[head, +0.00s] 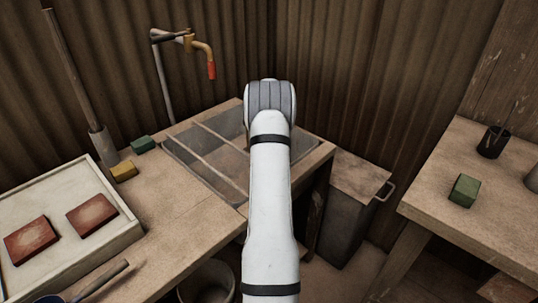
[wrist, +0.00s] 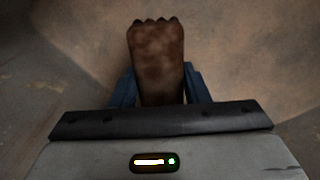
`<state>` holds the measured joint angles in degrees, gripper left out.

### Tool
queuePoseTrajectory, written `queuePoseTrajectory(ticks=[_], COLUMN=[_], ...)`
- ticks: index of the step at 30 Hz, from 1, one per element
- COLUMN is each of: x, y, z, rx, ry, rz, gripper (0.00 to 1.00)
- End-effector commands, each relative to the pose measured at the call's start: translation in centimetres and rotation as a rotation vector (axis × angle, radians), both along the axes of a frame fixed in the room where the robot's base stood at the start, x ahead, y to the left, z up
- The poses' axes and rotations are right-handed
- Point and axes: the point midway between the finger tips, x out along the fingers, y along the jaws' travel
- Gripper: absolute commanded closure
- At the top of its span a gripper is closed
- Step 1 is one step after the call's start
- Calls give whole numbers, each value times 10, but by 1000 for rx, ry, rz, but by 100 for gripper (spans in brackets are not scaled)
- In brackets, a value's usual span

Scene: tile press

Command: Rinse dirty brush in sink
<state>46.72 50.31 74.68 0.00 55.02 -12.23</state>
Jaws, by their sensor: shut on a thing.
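In the wrist view my gripper (wrist: 158,88) is shut on a brown, stained brush (wrist: 156,55) with a ragged far end. The blue fingers press on both its sides. A blurred brown surface lies beyond the brush; I cannot tell whether they touch. In the head view my arm reaches over the sink (head: 188,172), a sunken basin with thin bars across it, set in the wooden counter. The arm hides my gripper, the brush and part of the basin there. A bent tap (head: 203,50) with a red tip stands behind the sink.
Left of the sink are a tray (head: 130,232) with two reddish tiles, a yellow block (head: 123,171), a green block (head: 143,145) and a tall pole (head: 75,80). A dark bin (head: 345,215) stands right of the sink. A side table (head: 480,165) holds another green block (head: 463,190).

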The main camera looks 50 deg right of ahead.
Motion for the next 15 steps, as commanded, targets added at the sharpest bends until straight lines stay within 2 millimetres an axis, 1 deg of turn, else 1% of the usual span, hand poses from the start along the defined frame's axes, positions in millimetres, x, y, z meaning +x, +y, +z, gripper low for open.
queuePoseTrajectory(ticks=[1,6,12,15], x=[0,0,0,0], y=[0,0,0,0], z=[-9,-25,-40,-44], rx=[1,0,0,0], ry=[1,0,0,0], rz=[0,0,-1,-1], gripper=[83,83,83,83])
